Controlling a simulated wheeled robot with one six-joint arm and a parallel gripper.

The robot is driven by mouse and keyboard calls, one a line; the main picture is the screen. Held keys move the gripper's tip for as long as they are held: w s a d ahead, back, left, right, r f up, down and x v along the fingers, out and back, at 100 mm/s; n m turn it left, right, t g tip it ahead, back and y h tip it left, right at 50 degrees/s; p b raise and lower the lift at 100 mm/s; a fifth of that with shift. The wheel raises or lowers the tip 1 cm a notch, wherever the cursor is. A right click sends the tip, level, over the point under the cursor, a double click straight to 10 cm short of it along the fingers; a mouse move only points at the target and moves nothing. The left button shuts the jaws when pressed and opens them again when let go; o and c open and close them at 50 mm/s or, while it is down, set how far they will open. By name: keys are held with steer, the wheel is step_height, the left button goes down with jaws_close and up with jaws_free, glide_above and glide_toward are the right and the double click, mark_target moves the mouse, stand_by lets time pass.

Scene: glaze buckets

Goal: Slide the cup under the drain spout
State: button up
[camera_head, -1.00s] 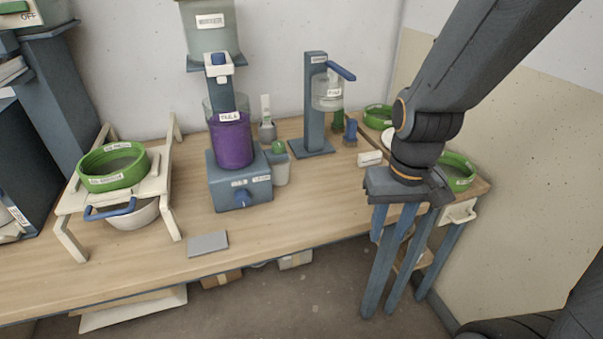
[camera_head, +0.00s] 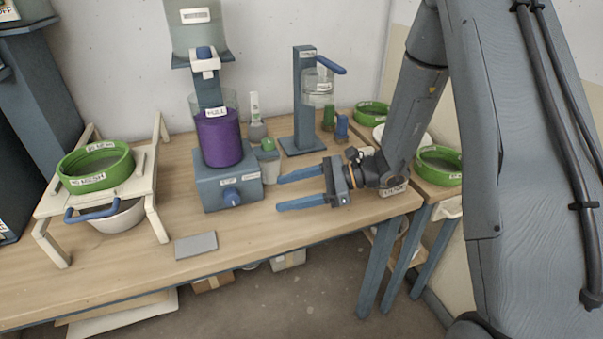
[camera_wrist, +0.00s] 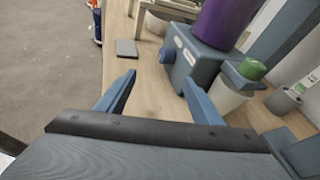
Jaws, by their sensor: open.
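A pale cup (camera_wrist: 228,95) stands at the right side of the blue mill base (camera_head: 228,187). In the head view the cup (camera_head: 268,172) is partly hidden by the mill and my gripper. A blue drain spout block with a green knob (camera_wrist: 252,69) juts from the mill above the cup's rim; the knob also shows in the head view (camera_head: 268,144). I cannot tell whether the cup is centred beneath it. My gripper (camera_head: 280,192) is open and empty, low over the table right of the cup, fingers pointing left. Its spread fingers (camera_wrist: 160,82) frame bare table in the wrist view.
A grey plate (camera_head: 196,245) lies near the table's front edge. A green sieve (camera_head: 96,167) sits on a white stand over a bowl at the left. A blue stand (camera_head: 303,105) with a clear vessel is behind my gripper.

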mark_target(279, 165)
steer(key=w+d+m+t, duration=0.1)
steer(key=w+m+t, duration=0.1)
steer(key=w, duration=0.1)
steer(key=w+d+f+m+t+y, duration=0.1)
steer(key=w+m+t, duration=0.1)
steer(key=w, duration=0.2)
steer(key=w+d+f+m+t, duration=0.1)
steer(key=w+t, duration=0.1)
steer(key=w, duration=0.1)
steer(key=shift+w+d+f+m+t, duration=0.1)
steer(key=shift+w+d+m+t, duration=0.15)
steer(key=shift+m+t, duration=0.15)
steer(key=shift+w+d+m+t+b, duration=0.25)
steer(key=shift+w+m+t+b, duration=0.05)
steer(key=shift+w+t, duration=0.1)
steer(key=shift+p+x, duration=0.85)
steer(key=shift+x, duration=3.1)
steer(key=shift+s, duration=0.15)
steer(key=c, duration=0.5)
steer(key=o, duration=0.9)
